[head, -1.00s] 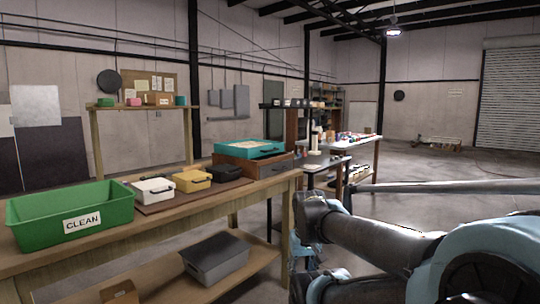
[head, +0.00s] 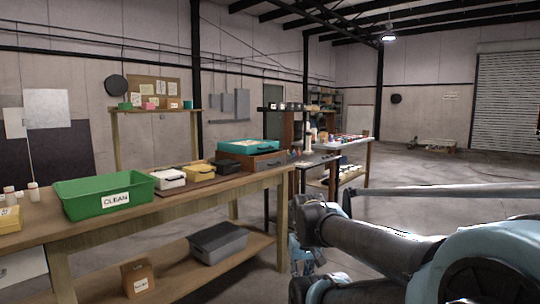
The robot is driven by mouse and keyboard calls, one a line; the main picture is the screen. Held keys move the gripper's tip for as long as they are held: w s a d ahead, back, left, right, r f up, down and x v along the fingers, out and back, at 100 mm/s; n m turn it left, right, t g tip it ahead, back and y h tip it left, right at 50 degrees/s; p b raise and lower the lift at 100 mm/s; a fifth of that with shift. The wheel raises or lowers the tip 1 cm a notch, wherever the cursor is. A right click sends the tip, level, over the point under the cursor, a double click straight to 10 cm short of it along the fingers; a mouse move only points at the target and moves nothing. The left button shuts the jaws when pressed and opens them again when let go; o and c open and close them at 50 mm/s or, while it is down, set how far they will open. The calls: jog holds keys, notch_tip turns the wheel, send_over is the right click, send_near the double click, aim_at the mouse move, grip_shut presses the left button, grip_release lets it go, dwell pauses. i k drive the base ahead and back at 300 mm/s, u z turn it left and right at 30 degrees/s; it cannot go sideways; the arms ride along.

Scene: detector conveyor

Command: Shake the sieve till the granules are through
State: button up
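A teal shallow tray-like thing (head: 248,146) sits on top of a wooden box (head: 262,162) at the far end of the long wooden bench. It may be the sieve, but its mesh and any granules in it cannot be made out from here. My dark arm links cross the lower right of the view, well apart from the bench top. My gripper's fingers do not show.
The wooden bench (head: 160,218) carries a green bin (head: 92,205) marked CLEAN, a white box (head: 168,179), a yellow box (head: 201,171) and a black box (head: 228,166). A grey bin (head: 218,246) sits on its lower shelf. Open floor (head: 440,178) lies right.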

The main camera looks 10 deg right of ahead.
aim_at(251, 146)
jog(key=u, duration=0.05)
jog(key=k, duration=0.35)
jog(key=z, duration=0.6)
jog(key=i, duration=1.25)
jog(key=u, duration=0.4)
jog(key=i, duration=0.65)
jog(key=u, duration=0.35)
